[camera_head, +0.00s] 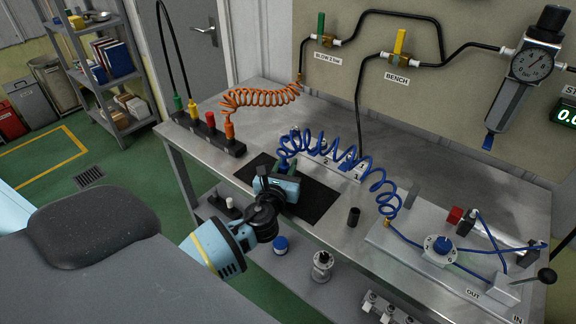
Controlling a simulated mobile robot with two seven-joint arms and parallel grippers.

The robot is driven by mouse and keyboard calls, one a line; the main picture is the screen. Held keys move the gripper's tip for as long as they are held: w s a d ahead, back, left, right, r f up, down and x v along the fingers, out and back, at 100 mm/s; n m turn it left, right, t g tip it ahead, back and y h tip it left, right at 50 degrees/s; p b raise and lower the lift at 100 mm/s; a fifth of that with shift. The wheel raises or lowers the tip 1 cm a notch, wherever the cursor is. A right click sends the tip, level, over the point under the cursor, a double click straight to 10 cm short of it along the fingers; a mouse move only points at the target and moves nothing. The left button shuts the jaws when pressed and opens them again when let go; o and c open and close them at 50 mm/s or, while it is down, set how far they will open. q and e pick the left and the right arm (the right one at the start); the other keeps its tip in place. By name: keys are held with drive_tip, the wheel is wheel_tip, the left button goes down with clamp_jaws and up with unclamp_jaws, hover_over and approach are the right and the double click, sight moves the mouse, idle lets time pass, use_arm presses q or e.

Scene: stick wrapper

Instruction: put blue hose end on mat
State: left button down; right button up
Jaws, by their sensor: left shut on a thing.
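My left gripper (283,180) comes in from the lower left and is low over the black mat (318,204) on the steel bench. It is shut on the near-left end of the coiled blue hose (325,147). I cannot tell whether the hose end touches the mat. The coil arches right from the gripper, passes in front of a numbered white block (344,166) and comes down near a brass fitting on the right. My right gripper is not in view.
A black block with coloured plugs (208,138) stands left of the mat, with an orange coiled hose (262,97) above it. A plate with a valve (440,250) fills the bench's right side.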

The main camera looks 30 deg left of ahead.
use_arm(q)
drive_tip(key=shift+f, duration=0.1)
drive_tip(key=c, duration=1.2)
unclamp_jaws()
drive_tip(key=shift+r, duration=0.2)
drive_tip(key=shift+s, duration=0.15)
drive_tip(key=v, duration=1.1)
drive_tip(key=shift+s, duration=0.3)
drive_tip(key=shift+d+r, duration=0.1)
drive_tip(key=shift+d, duration=0.05)
